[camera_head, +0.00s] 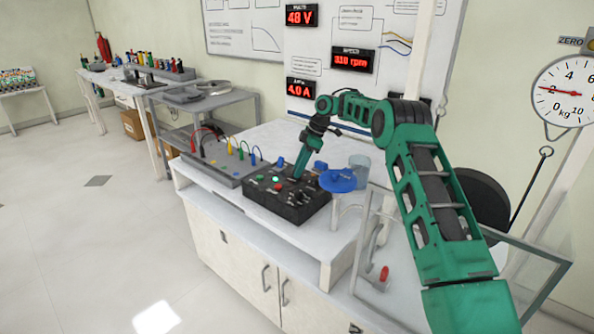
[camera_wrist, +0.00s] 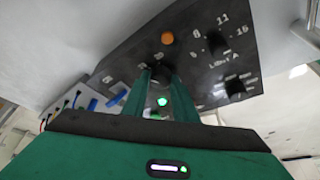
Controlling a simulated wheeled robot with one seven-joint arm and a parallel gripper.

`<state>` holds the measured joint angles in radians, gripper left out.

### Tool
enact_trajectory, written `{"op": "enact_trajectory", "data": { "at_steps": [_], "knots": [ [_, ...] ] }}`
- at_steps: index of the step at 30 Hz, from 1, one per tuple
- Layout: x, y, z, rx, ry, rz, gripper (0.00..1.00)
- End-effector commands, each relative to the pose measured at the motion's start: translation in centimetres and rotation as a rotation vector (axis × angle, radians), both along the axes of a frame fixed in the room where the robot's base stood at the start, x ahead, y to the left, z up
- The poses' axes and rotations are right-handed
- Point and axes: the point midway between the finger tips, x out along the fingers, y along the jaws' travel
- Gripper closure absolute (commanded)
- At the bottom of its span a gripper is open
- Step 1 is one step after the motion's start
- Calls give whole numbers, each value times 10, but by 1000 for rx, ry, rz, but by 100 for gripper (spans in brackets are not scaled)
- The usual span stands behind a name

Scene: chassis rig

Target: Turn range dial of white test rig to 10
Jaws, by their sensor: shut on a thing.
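The white test rig (camera_head: 330,248) is a white bench carrying a black control box (camera_head: 262,203). My gripper (camera_head: 297,177) points down at the top of this box. In the wrist view my gripper (camera_wrist: 161,76) is shut on a dark knob at the panel, mostly hidden between the fingers. White numerals sit just beyond the fingertips, too blurred to read surely. The knob's pointer is hidden, so its setting cannot be told. To the right, a second dial (camera_wrist: 216,43) is marked "Limit A", with 8, 11 and 15 around it. Another black knob (camera_wrist: 236,88) lies below that.
An orange lamp (camera_wrist: 167,38) is just beyond my fingertips. A lit green lamp (camera_head: 275,179) and a red button (camera_head: 278,187) are on the box. A blue disc (camera_head: 338,181) stands close right. A grey panel with cables (camera_head: 225,163) lies left. Wall displays include 310 rpm (camera_head: 352,60).

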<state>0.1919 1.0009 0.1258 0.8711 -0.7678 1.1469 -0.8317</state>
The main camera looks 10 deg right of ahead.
Motion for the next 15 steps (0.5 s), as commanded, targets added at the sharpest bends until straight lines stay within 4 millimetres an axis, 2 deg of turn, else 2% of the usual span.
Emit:
{"op": "enact_trajectory", "data": {
  "at_steps": [8, 9, 10, 11, 15],
  "knots": [
    [2, -2, 3, -1, -7, -5, 96],
    [2, -2, 3, -1, -7, -5, 67],
    [2, -2, 3, -1, -7, -5, 60],
    [2, -2, 3, -1, -7, -5, 56],
    [2, -2, 2, -1, -5, -4, 56]
  ]
}}
